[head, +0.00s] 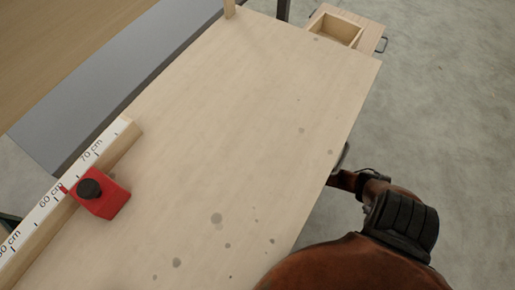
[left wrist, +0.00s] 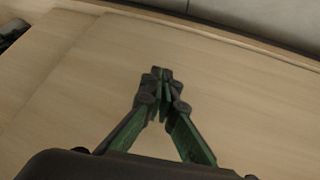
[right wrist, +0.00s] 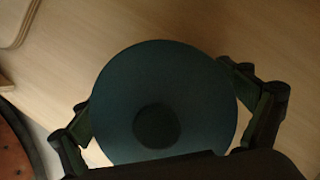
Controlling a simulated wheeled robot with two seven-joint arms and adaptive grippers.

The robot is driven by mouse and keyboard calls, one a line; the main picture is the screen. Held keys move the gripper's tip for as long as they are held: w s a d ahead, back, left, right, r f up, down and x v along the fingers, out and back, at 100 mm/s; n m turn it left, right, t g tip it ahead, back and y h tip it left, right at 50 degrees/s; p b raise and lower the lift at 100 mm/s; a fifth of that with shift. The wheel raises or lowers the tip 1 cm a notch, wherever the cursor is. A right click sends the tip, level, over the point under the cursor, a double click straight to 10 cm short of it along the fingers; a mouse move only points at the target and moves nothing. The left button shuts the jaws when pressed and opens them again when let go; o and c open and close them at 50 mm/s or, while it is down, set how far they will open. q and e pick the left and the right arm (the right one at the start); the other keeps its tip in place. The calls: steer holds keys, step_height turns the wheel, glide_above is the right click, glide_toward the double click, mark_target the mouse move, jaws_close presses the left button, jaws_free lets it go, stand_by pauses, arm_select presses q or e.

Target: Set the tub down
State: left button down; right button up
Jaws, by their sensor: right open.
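The tub (right wrist: 190,75) appears in the right wrist view as a round, dark teal shape with a darker circle low in its middle. My right gripper (right wrist: 155,88) is open, with one finger on each side of the tub. I cannot tell whether the fingers touch it, or whether it rests on the pale wooden surface behind it. The tub does not show in the head view. My left gripper (left wrist: 161,74) is shut, its fingertips together with nothing visible between them, over a pale wooden surface.
In the head view, a pale wooden tabletop (head: 235,110) with grey spots is mostly clear. A red stop block (head: 104,200) with a black knob sits on a centimetre-marked rail (head: 40,225) at the left. An open wooden drawer (head: 340,30) stands beyond the far right corner.

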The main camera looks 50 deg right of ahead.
steer(key=p+v, duration=0.2)
steer(key=v, duration=0.1)
steer(key=shift+w+r, duration=0.1)
steer(key=shift+r, duration=0.2)
steer(key=p+v, duration=0.1)
steer(key=v, duration=0.1)
steer(key=shift+d+r+p, duration=0.1)
steer(key=shift+r+p, duration=0.25)
steer(key=shift+p, duration=0.05)
steer(key=p+v, duration=0.1)
steer(key=v, duration=0.2)
steer(key=p+v, duration=0.2)
steer(key=shift+s+d+r, duration=0.15)
steer(key=shift+s+r, duration=0.15)
arm_select(q)
steer(key=s+a+r+g, duration=0.2)
steer(key=s+r, duration=0.1)
steer(key=r, duration=0.2)
steer(key=s+a+r+g+y, duration=0.1)
steer(key=s+a+r+g, duration=0.1)
steer(key=r, duration=0.4)
steer(key=shift+s+r+g, duration=0.2)
steer(key=shift+s+g, duration=0.4)
steer(key=shift+s, duration=0.55)
arm_select(e)
steer(key=shift+s+r, duration=0.1)
steer(key=shift+s, duration=0.05)
arm_select(q)
steer(key=shift+a, duration=0.1)
